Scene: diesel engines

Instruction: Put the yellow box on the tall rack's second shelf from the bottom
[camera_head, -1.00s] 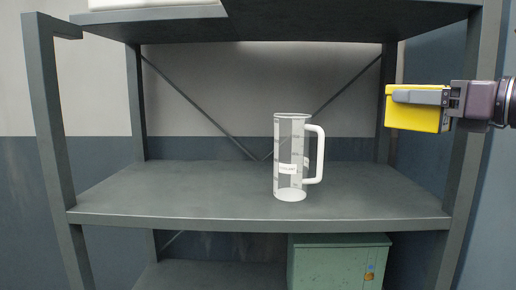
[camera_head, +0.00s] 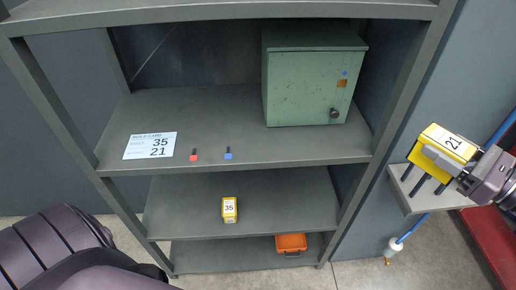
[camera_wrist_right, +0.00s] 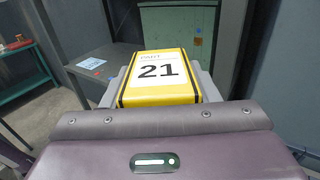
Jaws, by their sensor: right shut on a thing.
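A yellow box marked 21 (camera_head: 437,136) is held by my right gripper (camera_head: 440,158), right of the tall rack and outside its right post. The right wrist view shows the same box (camera_wrist_right: 150,95) between the fingers, its label facing that camera. The tall rack's second shelf from the bottom (camera_head: 285,195) carries another yellow box, marked 35 (camera_head: 229,210). The left arm shows only as a dark link at the lower left; its gripper is out of view.
The shelf above (camera_head: 250,148) holds a card reading 35 and 21 (camera_head: 150,146), a red piece (camera_head: 194,155), a blue piece (camera_head: 228,154) and a green cabinet (camera_head: 312,90). An orange bin (camera_head: 291,243) is on the bottom shelf. A small grey wall ledge (camera_head: 408,200) is below the held box.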

